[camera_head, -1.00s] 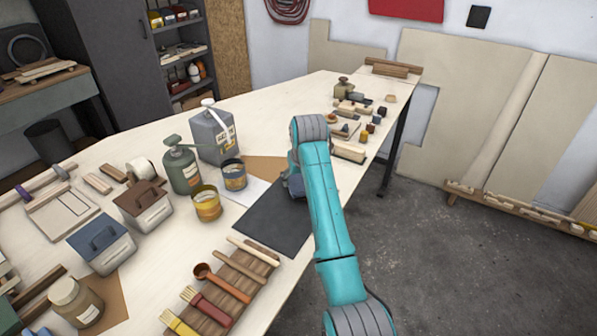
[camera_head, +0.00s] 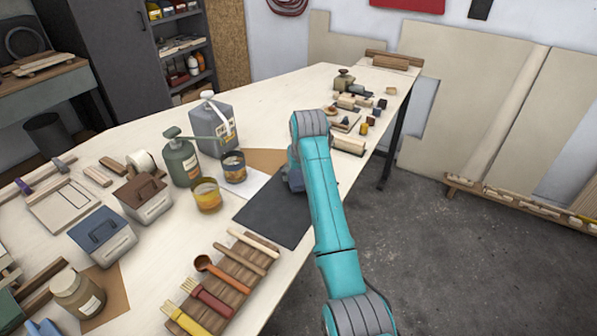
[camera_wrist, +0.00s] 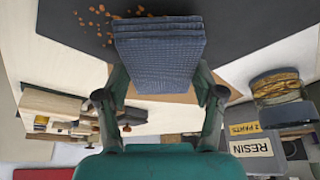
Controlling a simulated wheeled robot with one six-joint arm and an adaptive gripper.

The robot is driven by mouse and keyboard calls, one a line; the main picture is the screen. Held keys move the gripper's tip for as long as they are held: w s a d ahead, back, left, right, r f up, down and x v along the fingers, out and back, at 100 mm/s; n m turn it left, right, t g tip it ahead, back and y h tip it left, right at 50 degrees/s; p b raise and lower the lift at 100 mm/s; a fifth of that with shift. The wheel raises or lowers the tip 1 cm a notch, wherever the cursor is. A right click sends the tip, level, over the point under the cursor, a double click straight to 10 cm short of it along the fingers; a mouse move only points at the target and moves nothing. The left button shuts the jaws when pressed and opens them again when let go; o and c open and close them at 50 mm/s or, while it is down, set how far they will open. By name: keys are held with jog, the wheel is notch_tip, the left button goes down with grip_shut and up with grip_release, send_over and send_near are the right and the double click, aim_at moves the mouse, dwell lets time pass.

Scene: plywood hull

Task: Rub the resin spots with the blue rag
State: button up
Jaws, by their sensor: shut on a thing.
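The blue rag (camera_wrist: 160,55) is a folded, dark blue checked pad in the wrist view. My gripper (camera_wrist: 162,88) is shut on it, one finger on each side. The rag is over the dark mat (camera_wrist: 250,25); I cannot tell whether it touches it. Orange-brown resin spots (camera_wrist: 98,20) lie scattered on the mat to the left of the rag, with a few just beyond its far edge. In the head view the mat (camera_head: 268,216) lies near the table's front edge. My arm hides most of the gripper and rag there, and no spots can be made out.
A yellow-banded tin (camera_head: 207,196) and a blue-banded tin (camera_head: 233,167) stand left of the mat, with a pump bottle (camera_head: 182,158) and grey canister (camera_head: 213,125) behind. A brush rack (camera_head: 238,277) lies in front. Small blocks and jars (camera_head: 350,105) are beyond my arm.

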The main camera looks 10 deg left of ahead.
jog(key=shift+f, duration=0.7)
jog(key=shift+s+d, duration=0.35)
jog(key=shift+d, duration=0.5)
jog(key=shift+s+d, duration=0.3)
jog(key=shift+d, duration=0.55)
jog(key=shift+d, duration=0.2)
jog(key=shift+s+d+f, duration=0.1)
jog(key=shift+s+d, duration=0.25)
jog(key=shift+d, duration=0.45)
jog(key=shift+s+d, duration=0.3)
jog(key=shift+d, duration=0.5)
